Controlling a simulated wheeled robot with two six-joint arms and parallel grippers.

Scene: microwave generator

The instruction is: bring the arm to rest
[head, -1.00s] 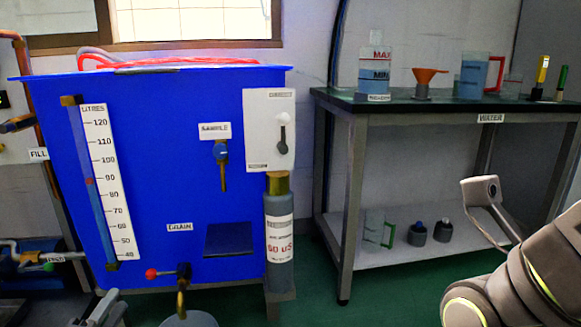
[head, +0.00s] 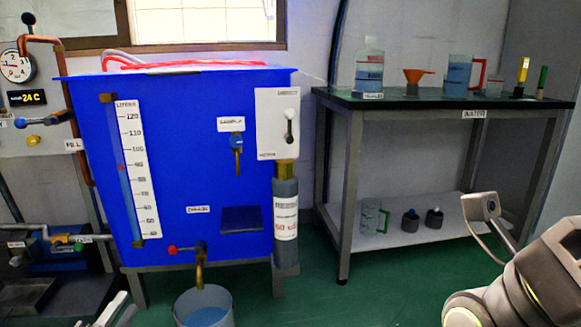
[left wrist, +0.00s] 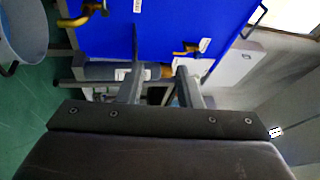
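My left gripper (head: 118,309) shows at the lower left edge of the head view, in front of the blue tank (head: 190,175). In the left wrist view the two fingers of my left gripper (left wrist: 158,82) stand apart with nothing held between them. The blue tank (left wrist: 165,30) and a grey cylinder lie beyond the fingers there. My right arm (head: 530,285) is folded at the lower right of the head view. Its gripper is outside the picture.
A grey bucket (head: 203,308) with blue liquid stands under the drain tap (head: 199,262). A bench (head: 440,104) with a bottle, funnel and jugs stands at the right. Pipes and a dial (head: 17,66) are at the left. Green floor (head: 390,270) is clear between.

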